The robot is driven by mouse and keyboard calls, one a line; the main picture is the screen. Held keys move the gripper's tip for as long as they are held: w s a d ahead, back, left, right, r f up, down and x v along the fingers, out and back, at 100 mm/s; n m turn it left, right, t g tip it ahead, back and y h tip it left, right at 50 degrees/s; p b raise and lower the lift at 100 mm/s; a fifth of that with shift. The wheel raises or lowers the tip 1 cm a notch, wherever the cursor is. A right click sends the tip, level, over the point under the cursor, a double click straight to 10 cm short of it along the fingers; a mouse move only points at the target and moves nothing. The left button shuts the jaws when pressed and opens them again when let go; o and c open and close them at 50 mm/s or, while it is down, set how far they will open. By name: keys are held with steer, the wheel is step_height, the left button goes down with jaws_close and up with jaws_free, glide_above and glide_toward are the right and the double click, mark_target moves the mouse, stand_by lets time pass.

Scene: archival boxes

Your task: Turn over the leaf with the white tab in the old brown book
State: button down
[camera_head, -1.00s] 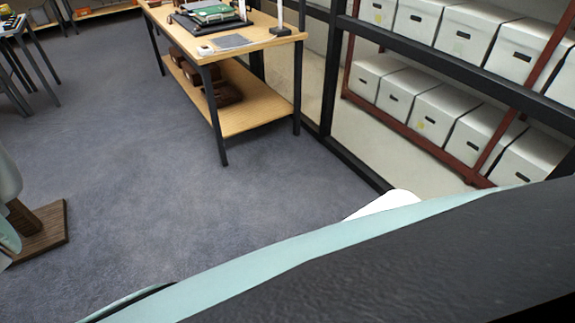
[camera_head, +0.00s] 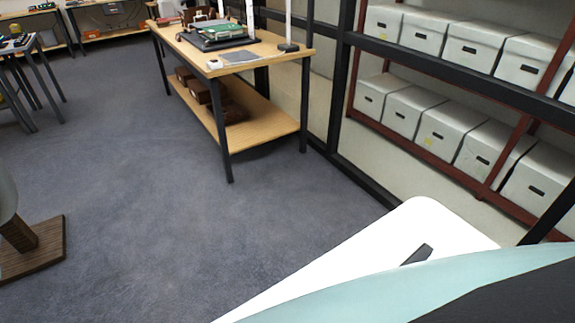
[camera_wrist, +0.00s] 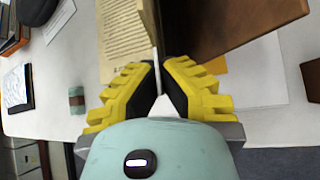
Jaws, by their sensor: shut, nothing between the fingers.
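The old book lies at the top middle of the wrist view, cut off by the frame edge. Its yellowed printed page (camera_wrist: 125,38) is on the left and a large brown board or leaf (camera_wrist: 225,22) slants up on the right. My gripper (camera_wrist: 162,66) has yellow ribbed fingers with dark pads. Its tips are together and empty, at the page's near edge beside the brown board. The fingers hide part of the book. The head view shows neither book nor gripper.
In the head view, a wooden workbench (camera_head: 265,125) and shelves of white boxes (camera_head: 440,130) stand beyond open grey floor (camera_head: 130,160).

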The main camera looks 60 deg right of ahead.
steer(key=c, duration=1.7)
jaws_free()
steer(key=shift+f, duration=0.1)
steer(key=o, duration=0.5)
steer(key=shift+s, duration=0.1)
steer(key=v, duration=0.7)
steer(key=shift+r, duration=0.25)
